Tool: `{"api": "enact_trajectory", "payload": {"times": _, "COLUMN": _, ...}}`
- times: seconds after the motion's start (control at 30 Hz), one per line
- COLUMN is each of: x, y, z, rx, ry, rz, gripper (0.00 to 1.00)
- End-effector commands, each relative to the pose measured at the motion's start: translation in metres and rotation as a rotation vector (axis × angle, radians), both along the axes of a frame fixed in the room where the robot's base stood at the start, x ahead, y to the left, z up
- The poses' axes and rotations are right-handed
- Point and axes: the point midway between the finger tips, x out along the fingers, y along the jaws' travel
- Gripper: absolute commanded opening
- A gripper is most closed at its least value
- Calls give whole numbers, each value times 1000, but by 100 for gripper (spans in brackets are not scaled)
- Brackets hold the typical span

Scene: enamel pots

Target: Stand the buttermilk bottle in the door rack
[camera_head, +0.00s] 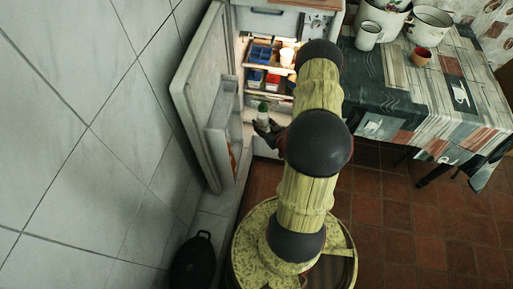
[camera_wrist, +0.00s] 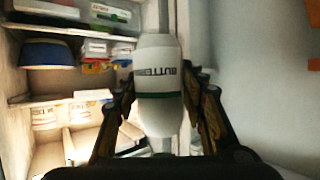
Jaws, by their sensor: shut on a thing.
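The buttermilk bottle (camera_wrist: 160,95) is white with a green band and dark lettering. It stands between the fingers of my gripper (camera_wrist: 160,125) in the wrist view, and the gripper is shut on it. In the head view the bottle (camera_head: 263,112) shows small, with a green top, held by my gripper (camera_head: 267,128) in front of the open fridge. The door rack (camera_head: 222,140) is on the inner side of the open fridge door (camera_head: 205,95), to the left of the bottle. The bottle is apart from the rack. My arm hides part of the fridge.
Fridge shelves (camera_wrist: 62,98) hold a blue bowl (camera_wrist: 53,53), cartons and tubs. At right in the head view a table (camera_head: 440,90) with a cloth bears enamel pots (camera_head: 430,22) and a mug (camera_head: 368,35). A black object (camera_head: 193,262) stands on the floor by the wall.

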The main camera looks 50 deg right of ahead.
Motion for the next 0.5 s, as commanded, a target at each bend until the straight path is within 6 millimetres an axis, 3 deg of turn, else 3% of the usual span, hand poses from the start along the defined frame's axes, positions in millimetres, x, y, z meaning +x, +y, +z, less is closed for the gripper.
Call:
{"api": "enact_trajectory", "payload": {"times": 0.03, "x": -2, "y": -1, "z": -22, "rx": 3, "ry": -1, "rz": 11, "gripper": 0}}
{"api": "enact_trajectory", "payload": {"times": 0.1, "x": -4, "y": -2, "z": -44, "rx": 5, "ry": -3, "rz": 34, "gripper": 0}}
{"api": "enact_trajectory", "payload": {"times": 0.5, "x": -2, "y": 12, "z": -163, "rx": 11, "ry": -20, "rz": 266, "gripper": 0}}
